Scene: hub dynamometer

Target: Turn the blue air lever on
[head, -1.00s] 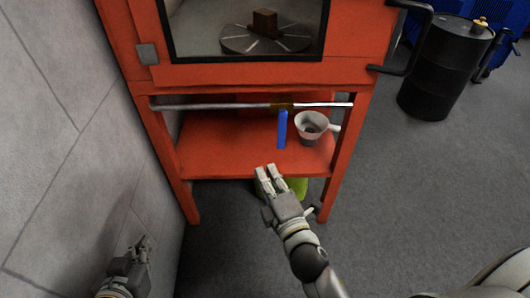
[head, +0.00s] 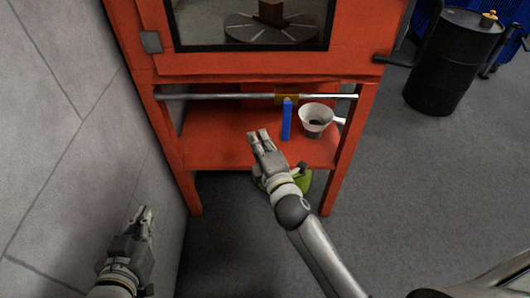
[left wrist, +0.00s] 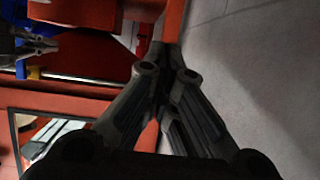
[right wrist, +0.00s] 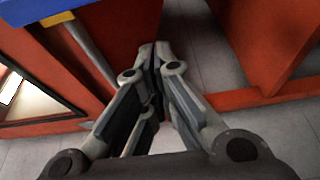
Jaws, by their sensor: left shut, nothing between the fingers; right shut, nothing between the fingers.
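The blue lever (head: 287,119) hangs down from a yellow fitting (head: 287,99) on the metal pipe (head: 215,96), at right angles to the pipe. The lever also shows in the left wrist view (left wrist: 21,68) and, large, at the top left of the right wrist view (right wrist: 45,10). My right gripper (head: 260,135) is shut and empty, just left of the lever's lower end and apart from it in the picture. My left gripper (head: 143,211) is shut and empty, low by the wall, well left of the lever.
The pipe runs across the front of a red cabinet (head: 345,66) above its open shelf (head: 215,146). A white cup (head: 316,120) stands right of the lever. A green object (head: 303,183) is partly hidden under the shelf. A grey wall (head: 60,130) bounds the left; a black drum (head: 450,62) stands right.

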